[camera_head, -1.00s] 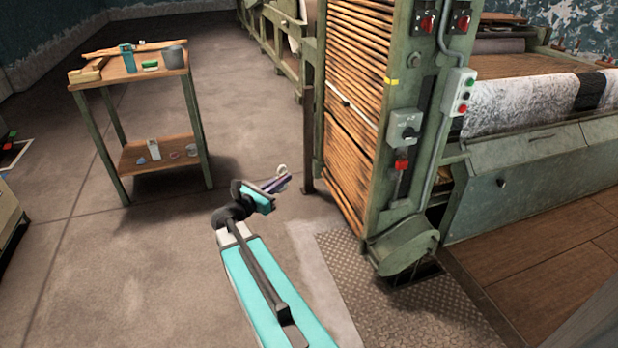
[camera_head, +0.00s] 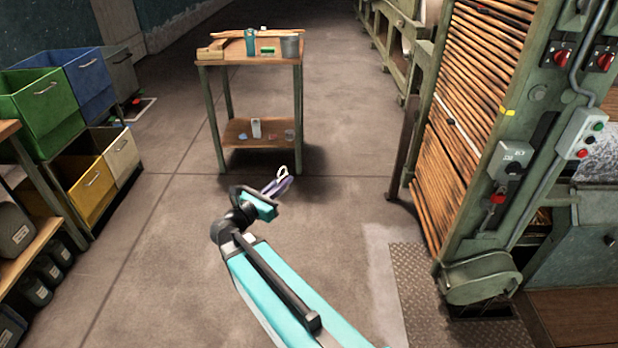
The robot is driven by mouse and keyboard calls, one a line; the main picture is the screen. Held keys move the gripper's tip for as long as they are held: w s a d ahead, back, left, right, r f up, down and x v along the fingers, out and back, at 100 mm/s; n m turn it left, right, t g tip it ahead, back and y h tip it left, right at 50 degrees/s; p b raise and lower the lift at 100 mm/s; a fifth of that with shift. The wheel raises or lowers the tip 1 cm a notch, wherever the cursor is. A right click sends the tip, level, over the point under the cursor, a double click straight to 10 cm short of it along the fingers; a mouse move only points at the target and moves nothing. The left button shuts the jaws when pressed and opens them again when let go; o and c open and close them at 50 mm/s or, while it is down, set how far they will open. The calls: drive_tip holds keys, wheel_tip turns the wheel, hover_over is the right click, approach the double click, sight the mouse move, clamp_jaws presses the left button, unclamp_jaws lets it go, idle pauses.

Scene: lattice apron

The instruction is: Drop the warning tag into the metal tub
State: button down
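My gripper (camera_head: 280,180) is in the lower middle, in front of the small table. Its purplish fingers are closed around a small pale looped thing (camera_head: 283,172), which shows at the fingertips. It may be the warning tag, but it is too small to make out any marking. A grey, round, open-topped container (camera_head: 290,46), which looks like the metal tub, stands upright at the right end of the tabletop. My gripper is well short of it and lower in the picture.
The green-legged table (camera_head: 223,70) also holds a teal item (camera_head: 250,42), a green block (camera_head: 268,50) and wooden pieces. Small things lie on its lower shelf (camera_head: 238,138). Coloured bins (camera_head: 85,85) stand at left, and a green machine (camera_head: 480,130) at right. Floor between is clear.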

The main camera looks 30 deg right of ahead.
drive_tip(key=a+r+n+t+y+p, duration=0.1)
drive_tip(key=a+r+t, duration=0.1)
drive_tip(key=a, duration=0.7)
drive_tip(key=a+r+n+t+y+p, duration=0.1)
drive_tip(key=a+r+n+t+p, duration=0.1)
drive_tip(key=a, duration=0.7)
drive_tip(key=shift+s+r, duration=0.3)
drive_tip(key=shift+s, duration=0.1)
